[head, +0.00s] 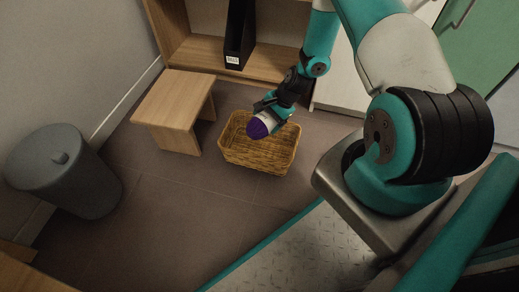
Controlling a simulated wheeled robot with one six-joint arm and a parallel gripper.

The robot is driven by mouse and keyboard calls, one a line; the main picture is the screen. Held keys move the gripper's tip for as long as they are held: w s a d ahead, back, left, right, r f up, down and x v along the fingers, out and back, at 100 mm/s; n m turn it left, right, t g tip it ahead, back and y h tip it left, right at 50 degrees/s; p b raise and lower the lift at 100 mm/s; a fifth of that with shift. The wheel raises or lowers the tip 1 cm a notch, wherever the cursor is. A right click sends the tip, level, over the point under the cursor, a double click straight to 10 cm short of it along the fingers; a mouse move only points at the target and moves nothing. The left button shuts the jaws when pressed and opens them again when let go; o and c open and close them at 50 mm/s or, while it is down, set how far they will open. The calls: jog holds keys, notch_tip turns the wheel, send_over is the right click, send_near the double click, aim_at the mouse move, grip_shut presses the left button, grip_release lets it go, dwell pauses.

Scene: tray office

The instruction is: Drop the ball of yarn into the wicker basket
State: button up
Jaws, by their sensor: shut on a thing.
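The wicker basket (252,156) stands on the floor near the middle of the head view. It is open at the top, and the part of its inside that shows looks empty. My gripper (266,121) is in front of the basket's right rear part in the picture. It is shut on the ball of yarn (258,128), which is purple with a pale part near the jaws. The yarn appears above the basket's opening, though its exact height cannot be told. My gripper hides part of the back rim.
A small wooden stool (178,100) stands just left of the basket. A grey lidded bin (66,170) is at the far left. A wooden shelf (205,52) with a black binder (239,35) stands behind. The floor in front of the basket is clear.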

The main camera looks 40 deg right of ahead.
notch_tip(320, 180, down, 6)
jog(key=b, duration=0.5)
jog(key=shift+r, duration=0.1)
jog(key=o, duration=0.8)
jog(key=shift+r, duration=0.1)
jog(key=p+v, duration=0.8)
jog(key=v, duration=0.9)
jog(key=shift+r+p, duration=0.2)
jog(key=shift+p, duration=0.2)
jog(key=shift+w, duration=0.1)
